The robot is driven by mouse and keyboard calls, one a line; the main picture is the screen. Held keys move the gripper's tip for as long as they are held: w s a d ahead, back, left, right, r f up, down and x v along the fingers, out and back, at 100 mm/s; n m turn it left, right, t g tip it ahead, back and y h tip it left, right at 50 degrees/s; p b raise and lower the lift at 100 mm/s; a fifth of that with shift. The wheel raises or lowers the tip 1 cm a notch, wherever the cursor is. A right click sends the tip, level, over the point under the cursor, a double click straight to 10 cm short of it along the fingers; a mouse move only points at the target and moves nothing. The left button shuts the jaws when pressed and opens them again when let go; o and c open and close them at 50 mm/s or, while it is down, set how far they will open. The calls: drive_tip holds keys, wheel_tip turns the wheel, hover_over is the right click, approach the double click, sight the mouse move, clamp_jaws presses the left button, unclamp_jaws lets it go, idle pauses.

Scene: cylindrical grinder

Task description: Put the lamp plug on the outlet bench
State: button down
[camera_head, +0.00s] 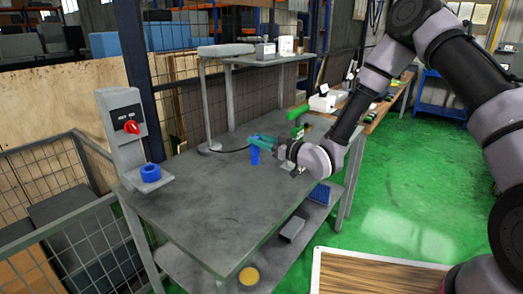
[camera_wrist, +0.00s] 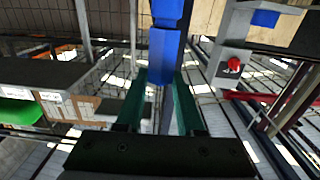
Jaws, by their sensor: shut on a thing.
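A blue piece, which looks like the lamp plug (camera_head: 254,157), is upright between the teal fingers of my gripper (camera_head: 262,141), above the middle of the grey bench (camera_head: 205,205). In the wrist view the same blue plug (camera_wrist: 161,52) sits between the two green fingers (camera_wrist: 161,92), which are shut on it. I cannot tell whether its lower end touches the bench top. At the bench's left end a grey bracket with a red switch (camera_head: 131,127) carries a blue ring-shaped socket (camera_head: 150,172), well apart from my gripper.
A raised grey shelf (camera_head: 265,59) with small boxes stands at the back of the bench. A green object (camera_head: 298,111) and a dark cable (camera_head: 234,151) are near the gripper. The bench top between plug and bracket is clear. Mesh fencing (camera_head: 75,175) borders the left.

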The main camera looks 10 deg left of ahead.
sight(255, 157)
drive_tip(key=shift+g, duration=0.3)
drive_tip(key=f, duration=0.4)
drive_tip(key=s+a+f, duration=0.1)
drive_tip(key=f, duration=0.1)
drive_tip(key=shift+a, duration=0.1)
wheel_tip(255, 157, down, 4)
drive_tip(key=shift+w+f, duration=0.1)
drive_tip(key=shift+f, duration=0.05)
drive_tip(key=shift+f, duration=0.2)
